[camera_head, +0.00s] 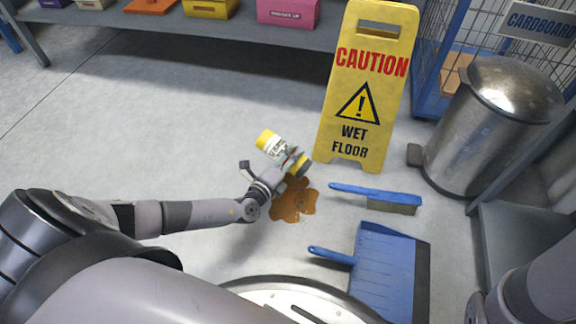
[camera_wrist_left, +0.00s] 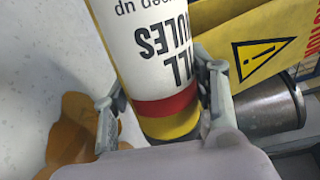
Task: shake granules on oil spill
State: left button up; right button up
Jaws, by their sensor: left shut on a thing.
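My left gripper (camera_head: 284,169) is shut on a white and yellow container of granules (camera_head: 274,146), held tilted above the floor. In the left wrist view the container (camera_wrist_left: 148,45) stands between the two fingers of my left gripper (camera_wrist_left: 158,105), its label text upside down, with a red and a yellow band. The brown oil spill (camera_head: 293,204) lies on the grey floor just below and beside the gripper. It also shows at the left of the wrist view (camera_wrist_left: 72,135). No granules can be made out on it. My right gripper is not in view; only part of that arm shows.
A yellow caution sign (camera_head: 366,85) stands behind the spill. A blue brush (camera_head: 375,194) and a blue dustpan (camera_head: 378,268) lie to the right. A metal bin (camera_head: 490,125) stands farther right. A shelf with bins (camera_head: 150,32) runs along the back. The floor at left is clear.

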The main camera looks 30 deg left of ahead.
pick_arm(q)
jog(key=shift+w+a, duration=0.2)
jog(key=shift+w, duration=0.6)
jog(key=shift+w+a, duration=0.2)
jog(key=shift+a, duration=0.05)
jog(key=shift+s+a+r, duration=0.1)
jog(key=shift+s+a, duration=0.15)
jog(key=shift+a, duration=0.6)
jog(key=shift+s+a, duration=0.25)
jog(key=shift+a, duration=0.55)
jog(key=shift+s+a, duration=0.1)
jog(key=shift+s, duration=0.15)
jog(key=shift+s+d+p, duration=1.1)
jog(key=shift+s+d, duration=0.55)
jog(key=shift+s, duration=4.4)
notch_tip(320, 180, up, 7)
jog(key=d+n+h+b, duration=0.1)
jog(key=n+h+b, duration=0.1)
jog(key=n+b, duration=0.4)
jog(key=shift+d+n, duration=0.2)
jog(key=shift+n, duration=2.1)
